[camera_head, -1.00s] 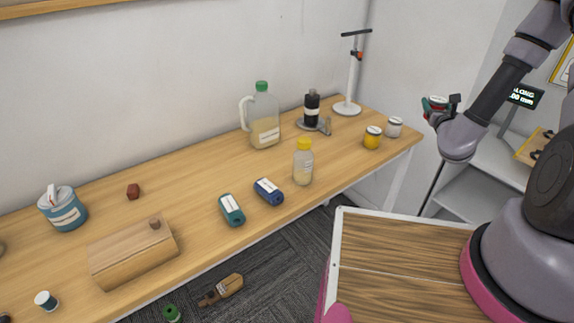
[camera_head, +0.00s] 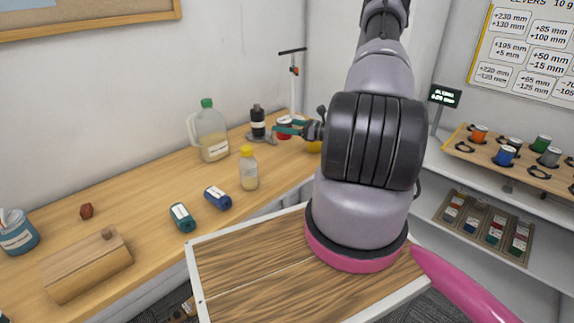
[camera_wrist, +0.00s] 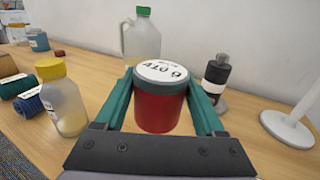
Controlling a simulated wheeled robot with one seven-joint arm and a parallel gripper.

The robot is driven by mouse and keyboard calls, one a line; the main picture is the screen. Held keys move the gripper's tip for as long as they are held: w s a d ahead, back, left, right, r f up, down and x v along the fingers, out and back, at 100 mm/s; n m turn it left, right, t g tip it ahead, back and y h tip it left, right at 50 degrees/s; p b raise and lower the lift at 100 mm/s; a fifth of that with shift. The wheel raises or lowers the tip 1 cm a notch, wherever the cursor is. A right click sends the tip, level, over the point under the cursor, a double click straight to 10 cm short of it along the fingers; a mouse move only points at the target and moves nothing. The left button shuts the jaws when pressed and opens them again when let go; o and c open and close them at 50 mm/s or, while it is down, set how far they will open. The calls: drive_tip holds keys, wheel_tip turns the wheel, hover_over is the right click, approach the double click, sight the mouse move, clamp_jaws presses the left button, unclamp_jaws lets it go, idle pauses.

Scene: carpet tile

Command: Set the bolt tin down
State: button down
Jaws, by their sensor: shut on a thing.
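The bolt tin, a red tin with a white printed lid and dark rim, is in the wrist view (camera_wrist: 158,112). It stands upright between the teal fingers of my gripper (camera_wrist: 160,98), which are shut on its sides. In the head view my gripper (camera_head: 290,128) reaches over the far right part of the wooden bench (camera_head: 150,200), and a bit of the red tin (camera_head: 284,132) shows at its fingers. Whether the tin's base touches the bench is hidden.
A black bottle (camera_head: 257,122) stands close behind the gripper, near a white stand (camera_head: 294,95). A jug (camera_head: 210,135) and yellow-capped bottle (camera_head: 249,170) are to the left. A yellow tin (camera_head: 314,147) is mostly hidden by my arm. Bare wood lies between jug and yellow-capped bottle.

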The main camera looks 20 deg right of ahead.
drive_tip(key=shift+n+g+y, duration=0.3)
drive_tip(key=shift+g, duration=0.1)
drive_tip(key=f, duration=0.4)
drive_tip(key=s+d+f, duration=0.1)
drive_tip(key=f, duration=0.1)
drive_tip(key=shift+s, duration=0.1)
drive_tip(key=shift+f, duration=2.35)
drive_tip(key=shift+f, duration=0.1)
unclamp_jaws()
drive_tip(key=shift+f, duration=0.1)
